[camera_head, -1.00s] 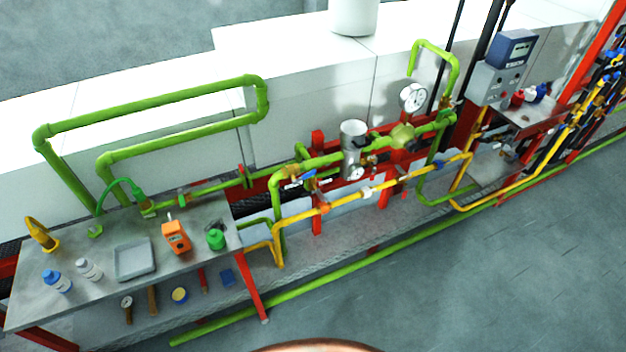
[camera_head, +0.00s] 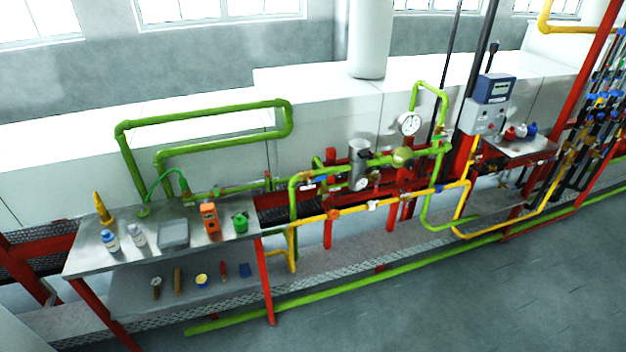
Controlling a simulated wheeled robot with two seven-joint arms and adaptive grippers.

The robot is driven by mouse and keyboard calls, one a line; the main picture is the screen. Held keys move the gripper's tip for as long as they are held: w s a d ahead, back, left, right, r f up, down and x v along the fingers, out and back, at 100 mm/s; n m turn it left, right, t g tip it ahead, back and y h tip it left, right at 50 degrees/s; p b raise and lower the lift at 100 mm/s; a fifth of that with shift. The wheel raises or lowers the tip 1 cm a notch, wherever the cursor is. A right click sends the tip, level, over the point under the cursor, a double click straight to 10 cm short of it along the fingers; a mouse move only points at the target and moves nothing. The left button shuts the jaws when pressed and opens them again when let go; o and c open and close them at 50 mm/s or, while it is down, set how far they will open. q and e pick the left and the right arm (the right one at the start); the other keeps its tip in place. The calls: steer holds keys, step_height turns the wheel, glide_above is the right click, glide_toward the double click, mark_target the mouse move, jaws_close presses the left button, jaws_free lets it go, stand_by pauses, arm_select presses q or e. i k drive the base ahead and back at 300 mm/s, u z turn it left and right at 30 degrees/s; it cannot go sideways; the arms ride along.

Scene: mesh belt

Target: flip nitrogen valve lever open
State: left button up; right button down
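Green pipes (camera_head: 205,114) and a yellow pipe (camera_head: 330,215) run along the white wall. Small valve levers sit on them: a blue one (camera_head: 309,187) on the green pipe at centre, and others too small to make out. I cannot tell which is the nitrogen valve lever or whether it is open. A silver cylinder (camera_head: 358,150) and a round gauge (camera_head: 408,123) stand on the piping to the right. Neither of my grippers is in view.
A metal table (camera_head: 85,262) at left holds bottles, a tray (camera_head: 173,234), an orange device (camera_head: 210,217) and a green item (camera_head: 240,222). Tools lie on its lower shelf. A grey control box (camera_head: 482,117) stands at right. The floor (camera_head: 430,300) in front is clear beyond a low green pipe (camera_head: 300,297).

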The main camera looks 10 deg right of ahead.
mark_target(310, 183)
steer(key=u, duration=0.6)
steer(key=i, duration=1.3)
steer(key=z, duration=0.3)
